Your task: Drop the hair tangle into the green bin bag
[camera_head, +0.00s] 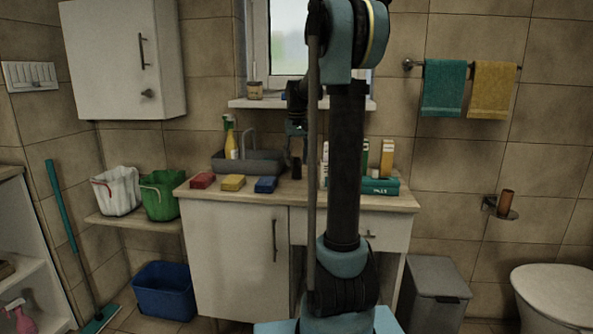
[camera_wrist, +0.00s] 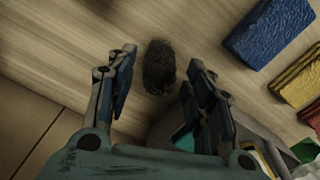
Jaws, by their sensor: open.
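The hair tangle (camera_wrist: 158,68) is a dark, fuzzy oval lying on the wooden counter in the wrist view. My gripper (camera_wrist: 162,60) is open, with a finger on either side of the tangle in that picture. Neither finger visibly touches it, and the height above it is hard to judge. In the head view my gripper (camera_head: 296,129) points down over the counter, above a small dark shape that looks like the tangle (camera_head: 296,168). The green bin bag (camera_head: 160,196) stands open-topped on a low shelf left of the counter.
A white bag (camera_head: 117,190) stands beside the green one. Red (camera_head: 203,180), yellow (camera_head: 233,182) and blue (camera_head: 266,184) sponges lie along the counter's front. A grey basin (camera_head: 248,162) with a spray bottle (camera_head: 231,140) is behind. Boxes (camera_head: 386,160) stand right. A blue bucket (camera_head: 164,290) is below.

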